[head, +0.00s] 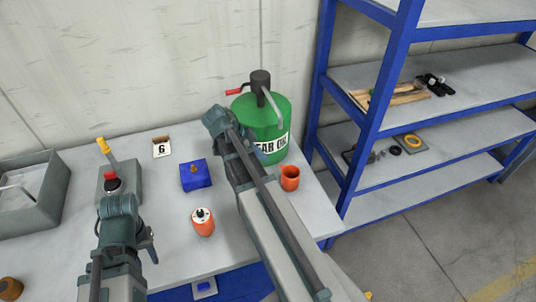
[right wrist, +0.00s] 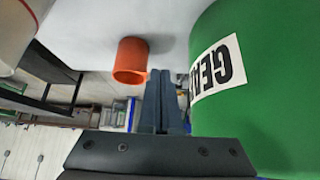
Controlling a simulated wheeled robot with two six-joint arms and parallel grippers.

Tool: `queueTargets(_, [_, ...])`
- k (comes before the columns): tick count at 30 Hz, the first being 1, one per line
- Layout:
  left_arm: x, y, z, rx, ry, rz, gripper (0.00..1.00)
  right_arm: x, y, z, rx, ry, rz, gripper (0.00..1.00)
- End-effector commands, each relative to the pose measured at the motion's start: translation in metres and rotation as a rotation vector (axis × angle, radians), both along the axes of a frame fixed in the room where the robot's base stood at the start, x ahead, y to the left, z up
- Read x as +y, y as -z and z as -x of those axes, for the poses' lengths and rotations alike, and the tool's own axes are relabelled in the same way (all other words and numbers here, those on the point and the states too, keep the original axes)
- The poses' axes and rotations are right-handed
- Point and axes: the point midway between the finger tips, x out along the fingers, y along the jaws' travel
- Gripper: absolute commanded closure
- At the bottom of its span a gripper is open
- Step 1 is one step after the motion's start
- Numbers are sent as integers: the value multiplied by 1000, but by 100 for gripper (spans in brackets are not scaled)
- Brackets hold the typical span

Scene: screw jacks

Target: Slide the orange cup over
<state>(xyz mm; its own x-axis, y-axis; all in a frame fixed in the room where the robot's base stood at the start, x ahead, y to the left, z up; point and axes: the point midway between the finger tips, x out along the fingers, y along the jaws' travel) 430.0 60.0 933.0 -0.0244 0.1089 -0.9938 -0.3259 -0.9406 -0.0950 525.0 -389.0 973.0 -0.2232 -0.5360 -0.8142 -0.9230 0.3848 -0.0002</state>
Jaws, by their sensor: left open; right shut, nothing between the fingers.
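The orange cup (head: 290,178) stands upright near the table's right edge, in front of the green gear oil can (head: 262,125). In the right wrist view the orange cup (right wrist: 131,61) shows just left of my right fingers, with a small gap, and the green can (right wrist: 255,90) is close on their right. My right gripper (right wrist: 163,100) is shut and empty between cup and can. In the head view its fingers (head: 262,153) are partly hidden by my arm. My left gripper (head: 148,240) is open over the table's left part, its fingers hard to make out.
An orange cylinder with a white top (head: 203,224) and a blue block (head: 194,176) stand mid-table. Blue shelving (head: 385,85) stands right of the table.

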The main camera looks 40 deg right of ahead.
Motion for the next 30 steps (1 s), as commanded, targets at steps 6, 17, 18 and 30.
queueTargets(6, [0, 0, 0, 0, 0, 0, 59, 42, 0, -19, 2, -4, 0, 100])
queueTargets(17, [0, 0, 0, 0, 0, 0, 59, 82, 0, -35, 1, -1, 0, 100])
queueTargets(18, [0, 0, 0, 0, 0, 0, 59, 83, 0, -35, 1, 0, -1, 100])
queueTargets(30, [0, -2, 0, 0, 0, 0, 59, 82, -1, -35, -2, 6, -13, 100])
